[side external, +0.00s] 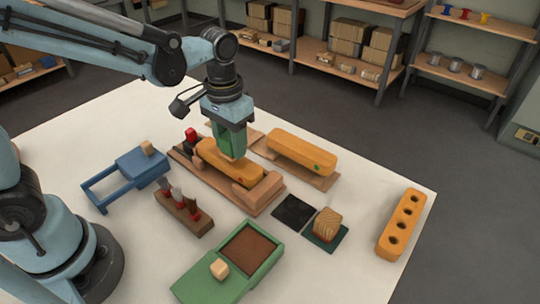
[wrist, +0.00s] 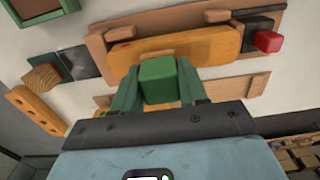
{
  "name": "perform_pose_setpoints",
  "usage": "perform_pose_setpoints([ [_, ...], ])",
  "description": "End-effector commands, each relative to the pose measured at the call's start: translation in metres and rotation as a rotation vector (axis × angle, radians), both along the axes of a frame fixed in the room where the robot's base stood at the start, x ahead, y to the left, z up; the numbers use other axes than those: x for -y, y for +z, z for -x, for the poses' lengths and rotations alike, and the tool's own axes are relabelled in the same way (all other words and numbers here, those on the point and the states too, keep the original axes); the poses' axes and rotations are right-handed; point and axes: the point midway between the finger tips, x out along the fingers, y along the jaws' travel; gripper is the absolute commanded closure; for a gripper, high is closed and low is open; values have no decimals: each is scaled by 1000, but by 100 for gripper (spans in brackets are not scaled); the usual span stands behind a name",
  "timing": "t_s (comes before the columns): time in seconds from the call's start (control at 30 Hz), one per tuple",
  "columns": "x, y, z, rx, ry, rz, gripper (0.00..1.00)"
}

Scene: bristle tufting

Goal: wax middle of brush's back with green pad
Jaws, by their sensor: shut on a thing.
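The brush's back (side external: 213,158), a long orange-yellow wooden block, lies in a wooden holder (side external: 250,208) near the table's middle. It also shows in the wrist view (wrist: 208,44), partly hidden by my gripper. My gripper (side external: 232,150) points down over the middle of the brush's back. In the wrist view, its green fingers (wrist: 158,92) are shut on the green pad (wrist: 158,79), a small block. The pad is at or just above the brush's back; I cannot tell whether they touch.
Another orange block (side external: 302,150) lies on a board behind. A red knob (side external: 191,134) is at the holder's far end. A green box (side external: 262,281), tool rack (side external: 178,214), blue stand (side external: 140,167), bristle block (side external: 327,223), black mat (side external: 294,211) and holed bar (side external: 402,225) stand around.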

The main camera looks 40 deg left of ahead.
Motion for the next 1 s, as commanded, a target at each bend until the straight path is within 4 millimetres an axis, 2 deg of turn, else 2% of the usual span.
perform_pose_setpoints([
  [0.7, -66, 0, 0, 0, 3, 0, 82],
  [0.8, -69, 5, 0, 0, -1, 0, 82],
  [0.83, -69, -9, -2, -2, -1, 0, 82],
  [0.9, -68, 5, -1, 0, -1, 0, 82],
  [1.0, -68, 14, 0, 0, -1, 0, 82],
])
